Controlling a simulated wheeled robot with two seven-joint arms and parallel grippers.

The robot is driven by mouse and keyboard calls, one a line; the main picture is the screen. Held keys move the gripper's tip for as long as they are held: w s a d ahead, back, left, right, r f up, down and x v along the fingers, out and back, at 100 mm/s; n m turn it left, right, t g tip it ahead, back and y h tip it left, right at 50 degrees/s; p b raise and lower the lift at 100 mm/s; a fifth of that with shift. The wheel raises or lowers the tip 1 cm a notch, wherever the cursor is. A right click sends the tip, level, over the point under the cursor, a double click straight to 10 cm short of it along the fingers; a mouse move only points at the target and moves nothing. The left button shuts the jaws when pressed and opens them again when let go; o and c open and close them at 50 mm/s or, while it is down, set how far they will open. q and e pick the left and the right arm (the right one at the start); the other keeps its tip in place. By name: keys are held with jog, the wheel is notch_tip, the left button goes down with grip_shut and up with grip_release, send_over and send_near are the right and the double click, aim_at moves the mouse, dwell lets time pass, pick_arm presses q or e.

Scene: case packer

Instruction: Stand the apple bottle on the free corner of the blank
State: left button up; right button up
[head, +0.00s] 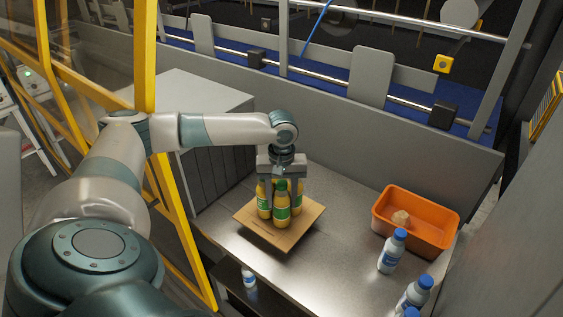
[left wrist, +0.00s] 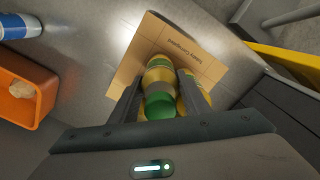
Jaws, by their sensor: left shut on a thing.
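The blank (head: 290,238) is a flat brown cardboard sheet on the grey metal table; it also shows in the left wrist view (left wrist: 123,72). Several yellow bottles with green labels stand close together over it, including a front one (head: 281,208) and a left one (head: 264,208). My left gripper (head: 283,178) points down over the group, shut on an apple bottle with a green cap (left wrist: 160,106), upright between the fingers. Another yellow bottle (left wrist: 197,92) shows beside the right finger. The held bottle's base is hidden, so I cannot tell whether it touches the blank. My right gripper is out of view.
An orange bin (head: 430,240) with a pale lump inside stands at the right. A yellow-framed guard (head: 172,190) is close at the left. The table between blank and bin is clear.

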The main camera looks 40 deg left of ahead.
pick_arm(q)
jog(key=o, duration=1.3)
jog(key=shift+o, duration=0.2)
notch_tip(320, 180, up, 17)
jog(key=b, duration=0.5)
jog(key=shift+r, duration=0.15)
jog(key=shift+s, duration=0.1)
